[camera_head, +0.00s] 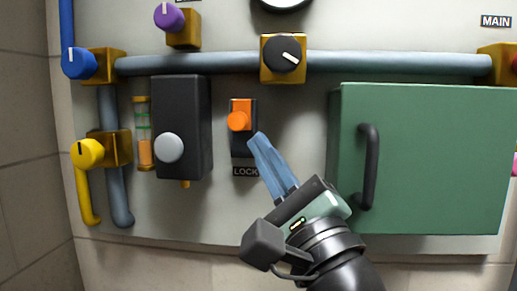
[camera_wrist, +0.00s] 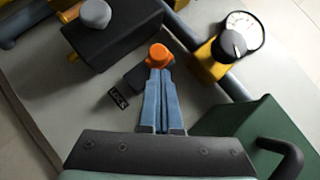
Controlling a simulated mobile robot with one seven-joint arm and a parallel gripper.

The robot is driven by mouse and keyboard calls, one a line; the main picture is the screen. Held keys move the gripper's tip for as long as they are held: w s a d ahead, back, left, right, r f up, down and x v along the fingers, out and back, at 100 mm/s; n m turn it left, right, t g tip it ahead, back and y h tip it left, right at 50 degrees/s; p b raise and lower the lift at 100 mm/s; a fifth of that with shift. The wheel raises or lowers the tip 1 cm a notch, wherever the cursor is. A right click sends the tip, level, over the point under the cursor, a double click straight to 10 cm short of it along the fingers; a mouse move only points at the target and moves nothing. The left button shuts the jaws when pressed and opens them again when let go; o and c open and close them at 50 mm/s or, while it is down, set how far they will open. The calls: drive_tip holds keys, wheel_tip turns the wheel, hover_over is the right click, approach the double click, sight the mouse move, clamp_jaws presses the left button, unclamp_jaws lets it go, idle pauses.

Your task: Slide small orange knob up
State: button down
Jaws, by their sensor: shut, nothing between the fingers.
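The small orange knob (camera_head: 238,121) sits near the upper end of a dark vertical slide plate (camera_head: 243,148) on the grey panel, above a LOCK label (camera_head: 245,171). My gripper (camera_head: 256,138) is shut and empty, its blue fingers pointing up and left, with the tips just below and right of the knob. In the wrist view the knob (camera_wrist: 158,54) shows right at the tips of the closed fingers (camera_wrist: 159,72). I cannot tell whether they touch it.
A black box with a grey knob (camera_head: 171,147) stands out to the left. A green cabinet (camera_head: 440,160) with a dark handle (camera_head: 369,167) is to the right. A pipe (camera_head: 220,63) with a black dial (camera_head: 286,54) runs above. Bare panel lies between slide and cabinet.

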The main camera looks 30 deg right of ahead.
drive_tip(key=b+v, duration=0.4)
drive_tip(key=v, duration=0.6)
drive_tip(key=shift+s+f, duration=0.2)
drive_tip(key=shift+s, duration=0.15)
drive_tip(key=shift+d, duration=0.1)
drive_tip(key=a+r+n+t, duration=0.1)
drive_tip(key=a+r+n, duration=0.3)
drive_tip(key=a+n, duration=0.5)
drive_tip(key=a+r+n+t, duration=0.2)
drive_tip(key=a+r+n, duration=0.2)
drive_tip(key=a+n, duration=0.5)
drive_tip(key=n, duration=0.7)
drive_tip(key=shift+w+a+r+y, duration=0.3)
drive_tip(key=shift+w+a+y, duration=0.05)
drive_tip(key=shift+a+y, duration=0.05)
drive_tip(key=shift+d, duration=0.1)
